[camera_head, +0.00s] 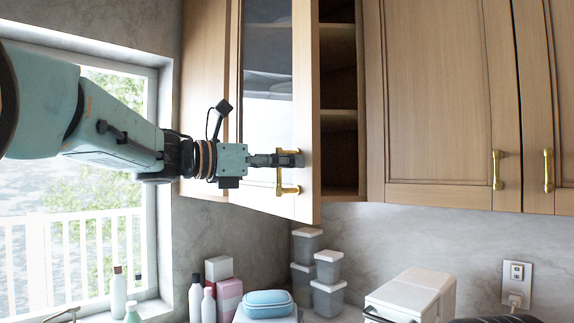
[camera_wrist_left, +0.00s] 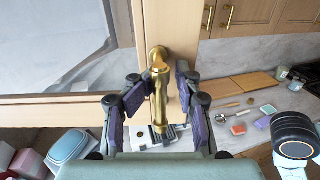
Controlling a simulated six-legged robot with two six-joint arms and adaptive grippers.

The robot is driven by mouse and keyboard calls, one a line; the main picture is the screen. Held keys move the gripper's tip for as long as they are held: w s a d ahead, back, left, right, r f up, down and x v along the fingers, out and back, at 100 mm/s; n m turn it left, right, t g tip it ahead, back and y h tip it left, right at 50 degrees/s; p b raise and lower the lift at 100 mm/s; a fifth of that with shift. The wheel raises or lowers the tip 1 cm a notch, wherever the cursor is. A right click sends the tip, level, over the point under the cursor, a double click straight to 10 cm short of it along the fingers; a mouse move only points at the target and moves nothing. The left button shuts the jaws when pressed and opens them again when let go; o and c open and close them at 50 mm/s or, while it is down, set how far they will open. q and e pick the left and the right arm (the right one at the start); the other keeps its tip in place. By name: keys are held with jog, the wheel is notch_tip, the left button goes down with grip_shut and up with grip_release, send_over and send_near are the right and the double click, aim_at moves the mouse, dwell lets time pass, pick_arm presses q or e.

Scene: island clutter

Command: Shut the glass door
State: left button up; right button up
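The glass door (camera_head: 306,110) is a light wooden frame around a dark glass pane (camera_head: 267,55). It stands ajar, swung out from the upper cabinet, with open shelves showing at its right. Its brass handle (camera_head: 284,190) is upright near the lower free edge. My left gripper (camera_head: 298,159) is at the handle. In the left wrist view the handle (camera_wrist_left: 159,92) stands between the two purple-padded fingers (camera_wrist_left: 165,78). The fingers are apart, with a gap on the right side; contact on the left is unclear.
Closed cabinet doors with brass handles (camera_head: 497,170) are to the right. Below are stacked grey containers (camera_head: 328,297), a blue-lidded box (camera_head: 268,303), bottles (camera_head: 118,292) and a white bin (camera_head: 410,293). A window (camera_head: 75,200) is at left. Air around the door is free.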

pick_arm(q)
jog(key=s+b+v, duration=0.1)
jog(key=b+v, duration=0.4)
jog(key=v, duration=0.3)
jog(key=shift+s+d+f, duration=0.2)
jog(key=shift+f, duration=0.05)
dwell(0.5)
